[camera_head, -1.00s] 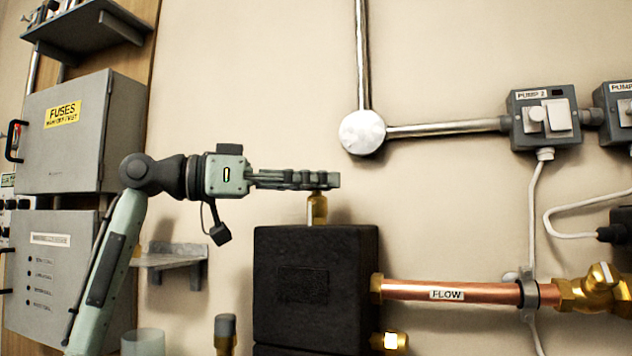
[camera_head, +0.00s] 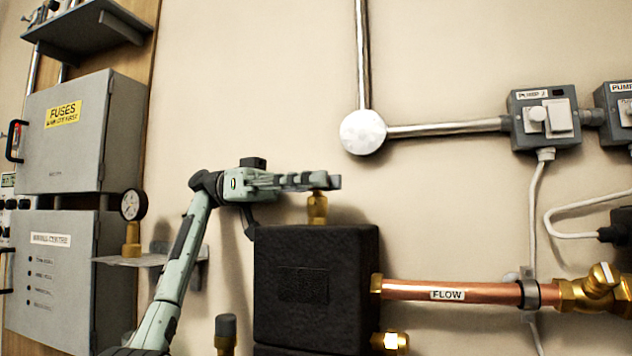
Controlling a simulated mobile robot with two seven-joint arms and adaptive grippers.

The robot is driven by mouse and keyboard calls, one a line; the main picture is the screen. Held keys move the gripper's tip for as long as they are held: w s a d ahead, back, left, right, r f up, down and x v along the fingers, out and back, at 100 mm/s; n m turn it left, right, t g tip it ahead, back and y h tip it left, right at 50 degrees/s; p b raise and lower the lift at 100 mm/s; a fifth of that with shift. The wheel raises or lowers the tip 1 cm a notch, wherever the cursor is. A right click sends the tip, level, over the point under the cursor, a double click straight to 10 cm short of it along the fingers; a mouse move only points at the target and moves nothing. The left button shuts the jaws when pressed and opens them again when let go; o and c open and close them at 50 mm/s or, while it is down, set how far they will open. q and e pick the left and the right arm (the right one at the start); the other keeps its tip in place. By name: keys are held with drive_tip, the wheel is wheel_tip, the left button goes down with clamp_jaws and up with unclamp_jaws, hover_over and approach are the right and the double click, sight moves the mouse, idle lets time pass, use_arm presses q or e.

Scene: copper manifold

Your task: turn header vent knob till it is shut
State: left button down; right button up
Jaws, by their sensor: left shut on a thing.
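The header vent (camera_head: 317,209) is a small brass fitting standing upright on top of the black header block (camera_head: 316,285). Its knob is hidden behind the fingers of my left gripper (camera_head: 322,182). The gripper reaches in level from the left and is shut on the knob at the top of the brass fitting. The brass body shows just below the fingers. My right gripper is not in view.
A copper pipe labelled FLOW (camera_head: 446,294) leaves the block to the right towards a brass valve (camera_head: 597,290). A pressure gauge (camera_head: 133,206) stands by a small shelf at left. Grey fuse box (camera_head: 70,135) is further left. The wall above the gripper is clear.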

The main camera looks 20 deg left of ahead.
use_arm(q)
drive_tip(key=shift+m+g, duration=0.4)
drive_tip(key=shift+g, duration=0.2)
drive_tip(key=c, duration=1.2)
unclamp_jaws()
wheel_tip(320, 180, up, 9)
drive_tip(key=shift+d+f, duration=0.1)
drive_tip(key=shift+r, duration=0.6)
